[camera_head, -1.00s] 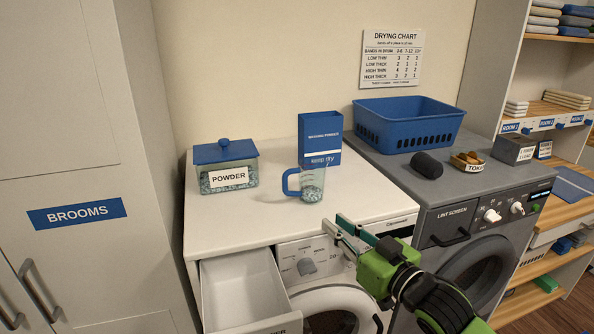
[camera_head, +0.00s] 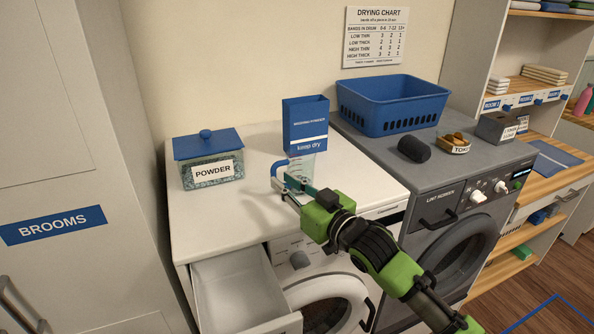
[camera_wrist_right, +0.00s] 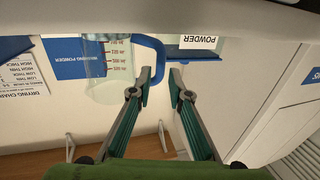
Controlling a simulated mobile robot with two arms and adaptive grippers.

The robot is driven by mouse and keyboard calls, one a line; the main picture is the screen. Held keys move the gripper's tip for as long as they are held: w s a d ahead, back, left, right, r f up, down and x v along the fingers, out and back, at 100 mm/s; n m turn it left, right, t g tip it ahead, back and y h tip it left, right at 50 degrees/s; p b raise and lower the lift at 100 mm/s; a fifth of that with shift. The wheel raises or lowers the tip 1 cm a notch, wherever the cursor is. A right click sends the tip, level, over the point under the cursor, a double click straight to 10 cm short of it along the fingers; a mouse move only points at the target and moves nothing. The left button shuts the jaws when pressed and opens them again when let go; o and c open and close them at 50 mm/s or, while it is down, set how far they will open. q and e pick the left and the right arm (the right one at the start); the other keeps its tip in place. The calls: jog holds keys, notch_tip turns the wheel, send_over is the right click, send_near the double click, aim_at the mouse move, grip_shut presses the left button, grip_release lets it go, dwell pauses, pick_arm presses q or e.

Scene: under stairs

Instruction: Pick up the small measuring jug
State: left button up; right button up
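The small measuring jug (camera_head: 302,166) is clear with a blue handle (camera_head: 276,172) and stands upright on the white washing machine, in front of the blue powder box. My right gripper (camera_head: 285,182) is at the handle side of the jug and partly hides its lower part. In the right wrist view the jug (camera_wrist_right: 112,70) shows red marks, and its handle (camera_wrist_right: 160,52) lies at the gap between my open fingertips (camera_wrist_right: 161,76). Neither finger is visibly closed on it. My left gripper is in neither view.
The blue powder box (camera_head: 306,118) stands right behind the jug. A lidded POWDER tub (camera_head: 212,172) is to the left. A blue basket (camera_head: 390,105) and a dark roll (camera_head: 415,149) sit on the grey dryer. The washer's detergent drawer (camera_head: 240,290) is pulled out below.

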jog(key=shift+w+a+r+p, duration=0.1)
jog(key=shift+w+a+p, duration=0.2)
jog(key=shift+w+p, duration=0.15)
jog(key=p+x, duration=0.1)
jog(key=x, duration=0.2)
jog(key=shift+a+p, duration=0.1)
jog(key=shift+p, duration=0.2)
jog(key=shift+w+a+f, duration=0.25)
jog(key=shift+w+f, duration=0.1)
jog(key=shift+w, duration=0.05)
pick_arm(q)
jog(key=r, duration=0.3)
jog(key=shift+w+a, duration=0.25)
pick_arm(e)
jog(key=shift+c, duration=0.4)
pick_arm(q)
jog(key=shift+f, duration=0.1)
pick_arm(e)
grip_shut()
